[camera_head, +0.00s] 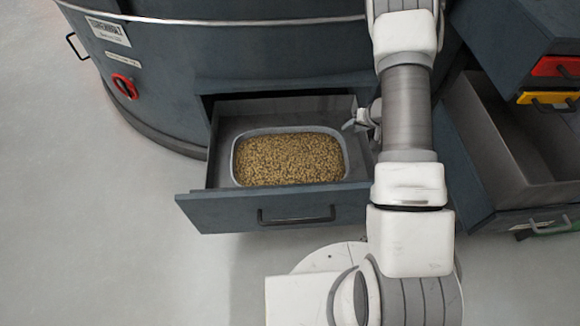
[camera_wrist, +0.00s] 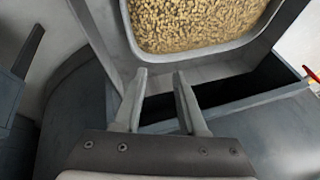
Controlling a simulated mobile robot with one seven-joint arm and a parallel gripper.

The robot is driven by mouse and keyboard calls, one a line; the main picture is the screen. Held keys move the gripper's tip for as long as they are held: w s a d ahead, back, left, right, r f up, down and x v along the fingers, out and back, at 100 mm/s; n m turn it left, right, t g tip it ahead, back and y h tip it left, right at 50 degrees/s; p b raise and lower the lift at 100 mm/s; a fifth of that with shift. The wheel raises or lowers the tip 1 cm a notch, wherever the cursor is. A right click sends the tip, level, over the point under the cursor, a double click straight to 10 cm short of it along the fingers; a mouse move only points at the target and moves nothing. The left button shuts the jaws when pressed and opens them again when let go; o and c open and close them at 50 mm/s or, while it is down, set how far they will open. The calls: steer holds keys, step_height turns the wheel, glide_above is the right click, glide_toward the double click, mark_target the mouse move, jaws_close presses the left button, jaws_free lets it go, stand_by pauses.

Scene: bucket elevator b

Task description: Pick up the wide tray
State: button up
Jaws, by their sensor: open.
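The wide tray (camera_head: 346,160) is a grey rectangular tray with rounded corners, full of small tan pellets. It lies in the open drawer (camera_head: 290,212) of the dark round machine. It also shows at the top of the wrist view (camera_wrist: 135,42), with its near rim ahead of the fingers. My gripper (camera_head: 358,122) is beside the tray's right end in the head view, partly hidden by my arm. In the wrist view my gripper (camera_wrist: 160,80) is open, with nothing between its fingers. The fingertips appear close to the rim; I cannot tell whether they touch it.
The drawer walls surround the tray. The machine (camera_head: 240,55) carries a red knob (camera_head: 125,86) at left. The floor (camera_head: 90,240) at left is clear.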

steer(key=b, duration=0.1)
glide_above(347, 160)
steer(key=s+d, duration=0.1)
steer(key=s, duration=0.2)
step_height(347, 160, down, 8)
steer(key=shift+h, duration=0.4)
steer(key=shift+s+d+f+b+x, duration=0.2)
steer(key=shift+s+b+x, duration=0.4)
steer(key=shift+x, duration=1.7)
steer(key=shift+s+d+f+b+x, duration=0.25)
steer(key=shift+b+x, duration=0.65)
steer(key=shift+x, duration=1.4)
steer(key=shift+s+d+f+b+x, duration=0.1)
steer(key=shift+s+f+b+x, duration=0.4)
steer(key=shift+x, duration=1.8)
steer(key=shift+r, duration=0.25)
jaws_close()
